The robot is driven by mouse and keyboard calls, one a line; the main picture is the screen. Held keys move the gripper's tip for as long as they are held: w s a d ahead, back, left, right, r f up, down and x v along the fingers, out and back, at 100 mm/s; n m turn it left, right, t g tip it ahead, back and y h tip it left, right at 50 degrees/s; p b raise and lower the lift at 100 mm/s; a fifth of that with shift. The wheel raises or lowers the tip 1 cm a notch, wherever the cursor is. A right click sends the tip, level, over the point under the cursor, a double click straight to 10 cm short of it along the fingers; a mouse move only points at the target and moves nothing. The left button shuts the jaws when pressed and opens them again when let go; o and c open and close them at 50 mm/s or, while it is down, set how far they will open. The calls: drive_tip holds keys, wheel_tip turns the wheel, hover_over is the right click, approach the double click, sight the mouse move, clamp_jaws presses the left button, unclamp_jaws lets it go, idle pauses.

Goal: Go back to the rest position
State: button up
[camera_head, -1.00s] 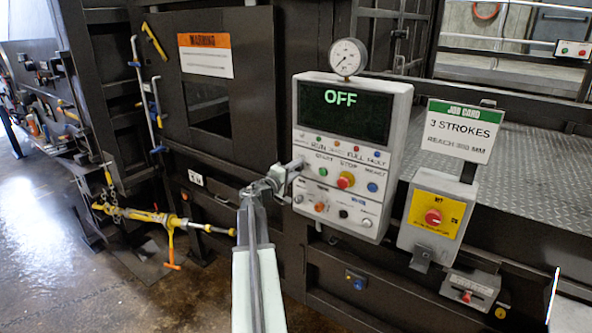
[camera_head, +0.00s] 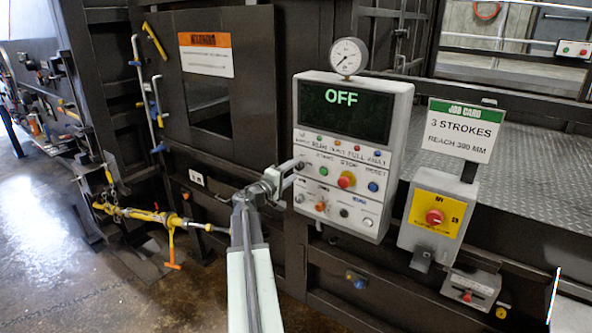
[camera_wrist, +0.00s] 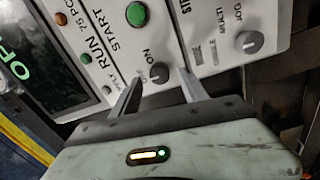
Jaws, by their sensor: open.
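My gripper (camera_head: 291,177) is at the left edge of the grey control panel (camera_head: 394,118), low on its face. It is open and empty. In the wrist view, its two fingers (camera_wrist: 160,90) stand apart, pointing at the panel. A dark knob (camera_wrist: 158,72) marked ON shows between and beyond the fingertips; whether a finger touches it I cannot tell. A green START button (camera_wrist: 136,14) lies above it, and another grey knob (camera_wrist: 249,42) to the right. The panel's display (camera_head: 345,110) reads OFF in green.
A pressure gauge (camera_head: 348,57) sits atop the panel. To the right are a job card (camera_head: 458,130) reading 3 STROKES and a yellow-faced box with a red knob (camera_head: 435,217). A dark door (camera_head: 215,85) with a warning label stands left. Open floor (camera_head: 40,230) lies at the lower left.

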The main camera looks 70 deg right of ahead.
drive_tip(key=v, duration=0.4)
drive_tip(key=shift+a+f, duration=0.1)
drive_tip(key=shift+a, duration=0.3)
